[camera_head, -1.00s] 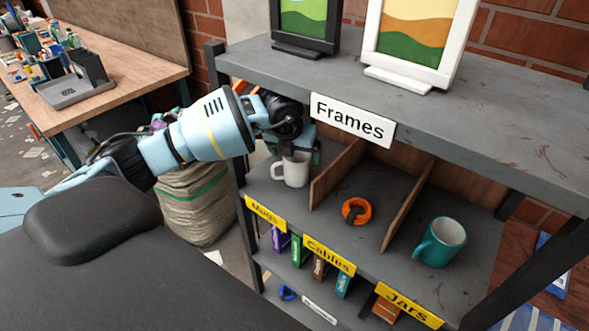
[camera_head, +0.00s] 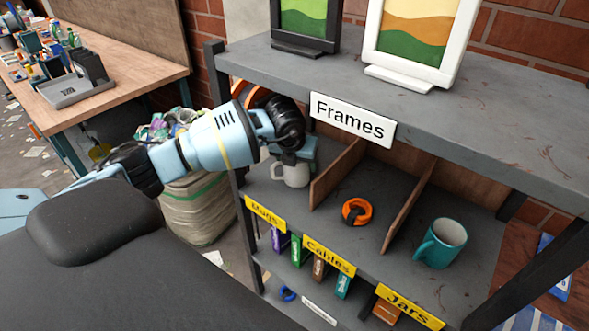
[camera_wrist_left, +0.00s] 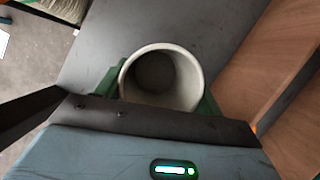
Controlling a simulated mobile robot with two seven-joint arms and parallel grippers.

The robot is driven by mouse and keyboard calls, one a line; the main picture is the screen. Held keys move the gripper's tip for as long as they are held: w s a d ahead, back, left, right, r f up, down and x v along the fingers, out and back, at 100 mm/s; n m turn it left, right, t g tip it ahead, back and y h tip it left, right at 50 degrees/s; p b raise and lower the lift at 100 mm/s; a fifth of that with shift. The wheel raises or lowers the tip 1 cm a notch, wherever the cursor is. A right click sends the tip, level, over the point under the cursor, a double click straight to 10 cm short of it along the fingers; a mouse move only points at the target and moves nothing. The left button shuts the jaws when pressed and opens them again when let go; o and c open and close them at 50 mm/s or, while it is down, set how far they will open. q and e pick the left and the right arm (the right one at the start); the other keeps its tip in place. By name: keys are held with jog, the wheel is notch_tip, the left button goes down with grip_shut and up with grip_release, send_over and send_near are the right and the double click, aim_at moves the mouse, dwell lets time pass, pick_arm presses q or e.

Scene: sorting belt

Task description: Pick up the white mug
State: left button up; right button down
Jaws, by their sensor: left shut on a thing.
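The white mug (camera_head: 293,175) stands upright in the shelf compartment above the "Mugs" label (camera_head: 265,213). In the left wrist view the mug (camera_wrist_left: 162,78) is seen from above, its mouth facing the camera and its inside empty. My left gripper (camera_head: 298,160) reaches in from the left and comes down over the mug's top. In the left wrist view the green fingers of the left gripper (camera_wrist_left: 160,92) lie on both sides of the mug, shut on it. The upper part of the mug is hidden by the gripper in the head view. My right gripper is not in view.
Wooden dividers (camera_head: 338,172) stand right of the mug. An orange cable coil (camera_head: 357,211) lies in the middle compartment, and a teal mug (camera_head: 441,243) stands in the right one. The upper shelf (camera_head: 480,130), carrying two frames and a "Frames" sign (camera_head: 352,119), overhangs closely.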

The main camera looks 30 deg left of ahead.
pick_arm(q)
jog(key=shift+c, duration=1.2)
jog(key=shift+r, duration=0.2)
jog(key=shift+r, duration=0.65)
notch_tip(320, 180, up, 2)
jog(key=shift+s, duration=0.15)
jog(key=s+d, duration=0.4)
jog(key=s, duration=1.3)
jog(key=shift+b, duration=0.4)
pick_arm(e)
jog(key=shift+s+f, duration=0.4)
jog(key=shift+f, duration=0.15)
pick_arm(q)
jog(key=shift+s+d, duration=0.1)
